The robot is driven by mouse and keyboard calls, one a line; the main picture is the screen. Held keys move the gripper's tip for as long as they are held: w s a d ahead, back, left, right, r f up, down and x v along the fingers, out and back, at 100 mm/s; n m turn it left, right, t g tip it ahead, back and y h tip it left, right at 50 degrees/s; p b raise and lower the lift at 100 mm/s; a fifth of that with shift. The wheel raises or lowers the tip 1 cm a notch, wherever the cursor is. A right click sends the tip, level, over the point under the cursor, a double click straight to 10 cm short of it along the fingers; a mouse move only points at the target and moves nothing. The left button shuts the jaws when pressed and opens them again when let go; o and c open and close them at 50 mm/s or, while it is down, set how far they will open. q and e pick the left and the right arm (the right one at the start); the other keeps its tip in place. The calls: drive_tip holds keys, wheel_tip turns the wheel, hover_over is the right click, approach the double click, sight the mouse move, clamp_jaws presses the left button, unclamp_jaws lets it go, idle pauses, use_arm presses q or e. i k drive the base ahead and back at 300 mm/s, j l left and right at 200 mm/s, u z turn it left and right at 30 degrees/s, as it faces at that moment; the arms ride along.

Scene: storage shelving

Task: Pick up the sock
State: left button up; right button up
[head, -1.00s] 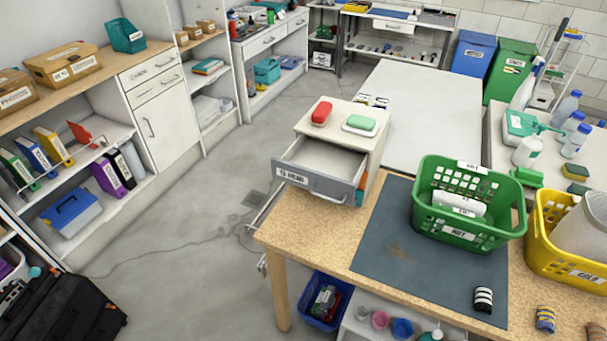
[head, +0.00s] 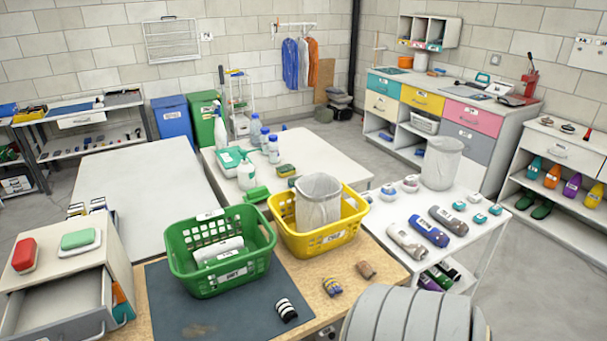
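Several small rolled bundles that look like socks lie on the front worktable. A black-and-white striped one (head: 286,310) lies on the dark mat, near its right edge. A blue-and-yellow striped one (head: 332,286) lies on the bare wood to its right. A plain brown one (head: 366,270) lies further right, near the table's edge. I cannot tell which one the task means. Neither gripper shows in the head view.
A green basket (head: 181,256) holding a white item and a yellow basket (head: 318,243) holding a grey bin stand behind the bundles. The dark mat (head: 202,313) is mostly clear. A drawer unit with its drawer (head: 62,327) open is at left. A white cart (head: 483,235) stands at right.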

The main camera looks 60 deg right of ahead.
sight(364, 268)
drive_tip(key=z, duration=2.2)
